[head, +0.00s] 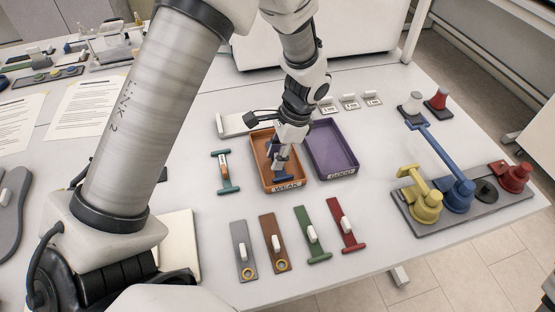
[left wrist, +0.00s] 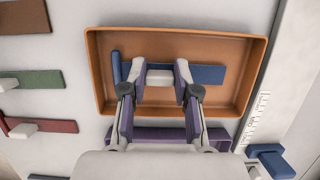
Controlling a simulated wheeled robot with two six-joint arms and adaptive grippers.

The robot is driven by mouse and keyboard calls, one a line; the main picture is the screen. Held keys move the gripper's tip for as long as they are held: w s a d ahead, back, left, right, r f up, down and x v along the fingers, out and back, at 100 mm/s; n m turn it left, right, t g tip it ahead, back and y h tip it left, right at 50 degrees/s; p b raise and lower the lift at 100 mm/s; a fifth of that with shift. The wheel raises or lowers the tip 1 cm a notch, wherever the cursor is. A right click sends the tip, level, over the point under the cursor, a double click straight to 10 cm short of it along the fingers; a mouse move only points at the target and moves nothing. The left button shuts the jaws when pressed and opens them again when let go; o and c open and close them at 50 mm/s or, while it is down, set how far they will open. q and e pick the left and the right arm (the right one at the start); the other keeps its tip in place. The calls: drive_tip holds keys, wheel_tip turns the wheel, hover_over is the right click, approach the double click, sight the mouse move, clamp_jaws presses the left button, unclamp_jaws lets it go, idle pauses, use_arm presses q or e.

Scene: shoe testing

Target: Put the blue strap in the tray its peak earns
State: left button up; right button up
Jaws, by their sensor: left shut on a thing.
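The blue strap (left wrist: 208,74), with a white block (left wrist: 159,78) on it, is inside the outline of the orange tray (left wrist: 256,62) in the left wrist view. My left gripper (left wrist: 154,76) is shut on the white block, with a finger on each side. In the head view the left gripper (head: 281,158) points down into the orange tray (head: 257,150), labelled WEAK, and the strap (head: 284,178) shows near its front end. I cannot tell whether the strap touches the tray floor. The purple tray (head: 333,148), labelled GOOD, stands empty to the right. My right gripper is not in view.
Grey (head: 240,238), brown (head: 270,228), green (head: 313,250) and red (head: 349,238) straps lie in front of the trays. A teal piece (head: 225,185) lies left of them. A fixture with a yellow part (head: 424,203), a blue lever (head: 440,153) and a red part (head: 515,177) stands right.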

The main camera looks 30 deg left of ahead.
use_arm(q)
drive_tip(key=shift+w+a+f, duration=0.1)
drive_tip(key=shift+w+a, duration=0.1)
drive_tip(key=shift+w, duration=0.15)
drive_tip(key=o, duration=0.9)
drive_tip(key=shift+o, duration=0.6)
drive_tip(key=shift+s, duration=0.1)
drive_tip(key=shift+s+d, duration=0.1)
drive_tip(key=shift+w+r, duration=0.2)
drive_tip(key=shift+r, duration=0.15)
drive_tip(key=v, duration=1.1)
drive_tip(key=shift+r+b, duration=0.25)
drive_tip(key=shift+b, duration=0.05)
drive_tip(key=shift+d+f, duration=0.1)
drive_tip(key=shift+f, duration=0.05)
